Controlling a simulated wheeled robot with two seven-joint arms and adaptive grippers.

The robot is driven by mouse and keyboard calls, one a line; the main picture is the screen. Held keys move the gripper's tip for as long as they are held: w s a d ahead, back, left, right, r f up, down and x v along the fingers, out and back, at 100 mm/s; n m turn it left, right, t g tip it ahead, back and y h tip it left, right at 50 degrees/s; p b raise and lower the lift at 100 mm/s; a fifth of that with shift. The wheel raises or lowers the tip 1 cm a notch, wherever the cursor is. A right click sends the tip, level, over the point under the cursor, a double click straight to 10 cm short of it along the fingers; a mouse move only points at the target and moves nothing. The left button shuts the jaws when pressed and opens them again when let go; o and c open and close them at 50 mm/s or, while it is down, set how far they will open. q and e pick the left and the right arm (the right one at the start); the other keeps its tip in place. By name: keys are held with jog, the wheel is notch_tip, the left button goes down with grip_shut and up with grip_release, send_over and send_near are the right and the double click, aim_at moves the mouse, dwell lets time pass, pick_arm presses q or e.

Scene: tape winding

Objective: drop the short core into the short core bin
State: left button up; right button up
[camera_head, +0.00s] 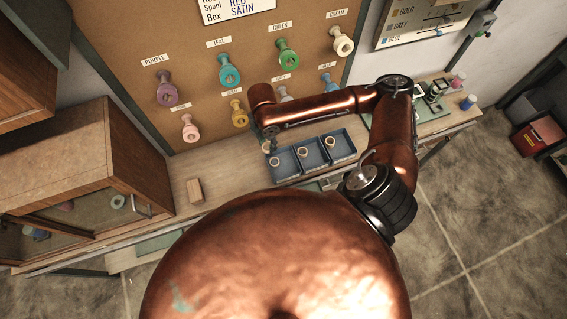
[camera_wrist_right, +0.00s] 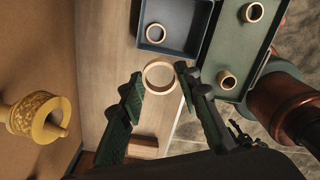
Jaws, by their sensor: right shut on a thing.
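My right gripper (camera_head: 268,138) hangs over the bench just left of the bins. In the right wrist view, my right gripper (camera_wrist_right: 160,84) is shut on a pale ring-shaped core (camera_wrist_right: 147,84), pinched between its fingertips with its open end facing the camera. Three blue bins stand in a row: a left bin (camera_head: 284,177), a middle bin (camera_head: 313,164) and a right bin (camera_head: 342,154). Each shows a pale core. The left bin (camera_wrist_right: 181,51) shows just beyond the fingertips in the wrist view. No bin label is readable. My left gripper is out of view.
A wooden block (camera_head: 195,191) lies left of the bins. A green tray (camera_wrist_right: 239,50) with pale cores sits beside the bench edge. A pegboard (camera_head: 190,60) with colored spools rises behind. A wooden cabinet (camera_head: 135,150) stands left. Bare bench lies between block and bins.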

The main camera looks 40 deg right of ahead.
pick_arm(q)
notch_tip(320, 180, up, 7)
jog(key=p, duration=0.6)
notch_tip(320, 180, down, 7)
jog(key=b, duration=0.6)
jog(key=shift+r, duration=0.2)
pick_arm(e)
jog(key=s+d+f+n, duration=0.3)
jog(key=d+f+n, duration=0.3)
jog(key=n, duration=0.8)
notch_tip(320, 180, down, 2)
jog(key=shift+s+d+f+n, duration=0.1)
jog(key=shift+s+d+n, duration=0.05)
jog(key=shift+n, duration=0.25)
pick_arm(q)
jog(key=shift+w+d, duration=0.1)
pick_arm(e)
jog(key=o, duration=0.7)
jog(key=shift+o, duration=0.2)
notch_tip(320, 180, up, 12)
